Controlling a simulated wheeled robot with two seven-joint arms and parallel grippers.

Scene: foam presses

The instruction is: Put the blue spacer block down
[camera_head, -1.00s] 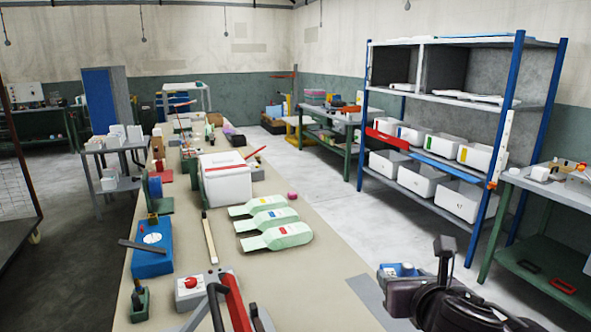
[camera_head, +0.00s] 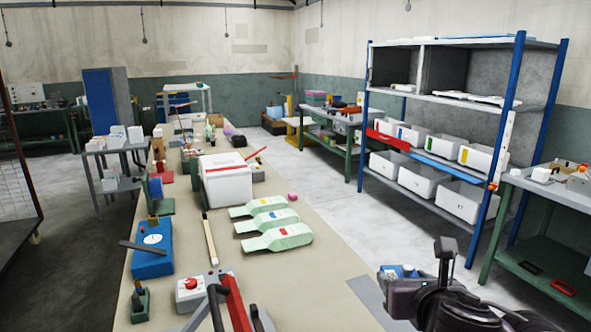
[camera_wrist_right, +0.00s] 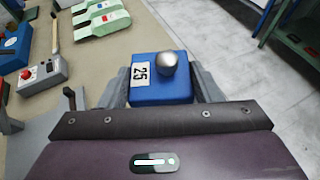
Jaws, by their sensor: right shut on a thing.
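The blue spacer block (camera_wrist_right: 158,92) is in the right wrist view, between the two grey fingers of my right gripper (camera_wrist_right: 162,88). It has a white label reading 25 and a round metal knob on top. My right gripper is shut on it. In the head view the block (camera_head: 393,270) shows partly at the lower right, beside the dark wrist of my right gripper (camera_head: 405,272). The block is near the bench's right edge; whether it touches a surface is hidden. My left gripper is not in view.
The long beige bench (camera_head: 320,272) carries a grey patch (camera_head: 366,290) near its right edge. Three pale green flat pieces (camera_head: 277,237), a white box (camera_head: 225,182), a red-button box (camera_head: 192,288) and a red-handled tool (camera_head: 236,305) lie on it. The bench between them and my gripper is clear.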

